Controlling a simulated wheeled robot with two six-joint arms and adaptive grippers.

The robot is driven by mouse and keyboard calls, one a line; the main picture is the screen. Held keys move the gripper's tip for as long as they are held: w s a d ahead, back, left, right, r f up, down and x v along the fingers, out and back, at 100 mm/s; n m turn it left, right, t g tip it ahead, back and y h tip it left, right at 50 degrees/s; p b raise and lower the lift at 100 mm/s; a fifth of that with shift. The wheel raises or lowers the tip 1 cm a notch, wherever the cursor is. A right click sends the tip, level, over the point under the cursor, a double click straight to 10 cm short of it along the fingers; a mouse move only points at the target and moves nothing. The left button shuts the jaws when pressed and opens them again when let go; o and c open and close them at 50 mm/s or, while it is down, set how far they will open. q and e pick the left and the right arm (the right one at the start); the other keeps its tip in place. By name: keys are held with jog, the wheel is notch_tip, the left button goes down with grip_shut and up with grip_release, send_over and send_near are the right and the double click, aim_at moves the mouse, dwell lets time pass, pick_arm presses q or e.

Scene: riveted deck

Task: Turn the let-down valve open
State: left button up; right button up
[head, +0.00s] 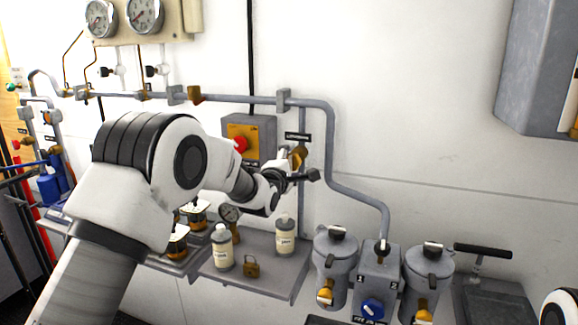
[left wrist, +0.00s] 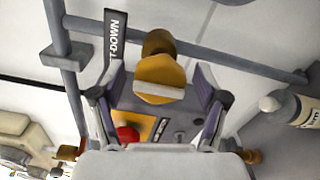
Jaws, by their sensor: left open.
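The let-down valve has an orange-brass knob (head: 299,156) on the vertical grey pipe, below a small black label (head: 298,137). In the left wrist view the knob (left wrist: 160,78) shows close up, with a pale bar across its face. The label (left wrist: 115,42) beside it reads "T-DOWN" where visible. My left gripper (head: 299,168) is open at the valve and partly covers it in the head view. In the left wrist view its fingers (left wrist: 160,70) stand on either side of the knob, with gaps to both. My right gripper is not in view.
A grey box with a red button (head: 241,144) sits on the wall just behind my left wrist. Below is a grey shelf (head: 270,278) with bottles (head: 285,238) and a brass padlock (head: 251,266). Grey filter housings (head: 336,260) stand to the right.

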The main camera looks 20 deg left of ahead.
pick_arm(q)
jog(key=s, duration=1.2)
jog(key=shift+a, duration=0.2)
